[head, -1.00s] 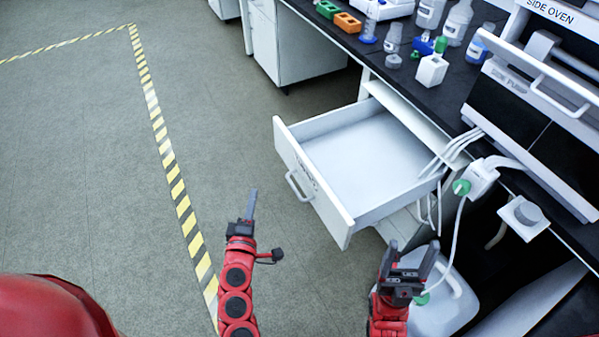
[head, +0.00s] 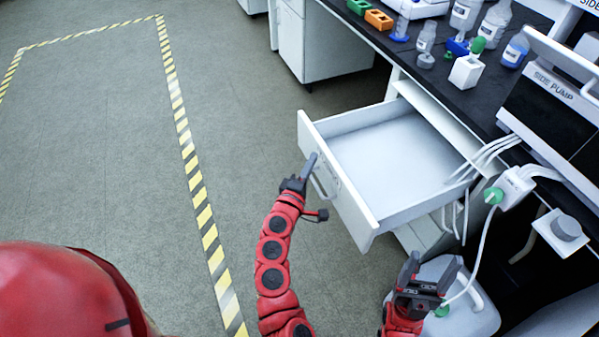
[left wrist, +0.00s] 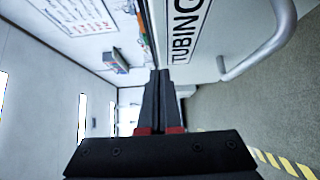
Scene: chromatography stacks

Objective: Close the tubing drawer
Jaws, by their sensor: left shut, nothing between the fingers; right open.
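The tubing drawer (head: 385,170) is white, empty inside and pulled well out from under the black bench in the head view. Its front panel (head: 338,190) carries a bar handle (head: 322,182). In the left wrist view the "TUBING" label (left wrist: 187,30) and the handle (left wrist: 265,50) are close. My left gripper (head: 308,168) is shut and empty, its tip in front of the drawer's face near the handle; I cannot tell whether it touches. It shows also in the left wrist view (left wrist: 159,78). My right gripper (head: 427,272) is open and empty, to the right of and nearer than the drawer.
Cables and a plug with a green knob (head: 493,196) hang at the drawer's right. A white canister (head: 470,300) stands behind my right gripper. Bottles and the side pump (head: 555,95) stand on the bench (head: 440,55). The floor left of the drawer is clear.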

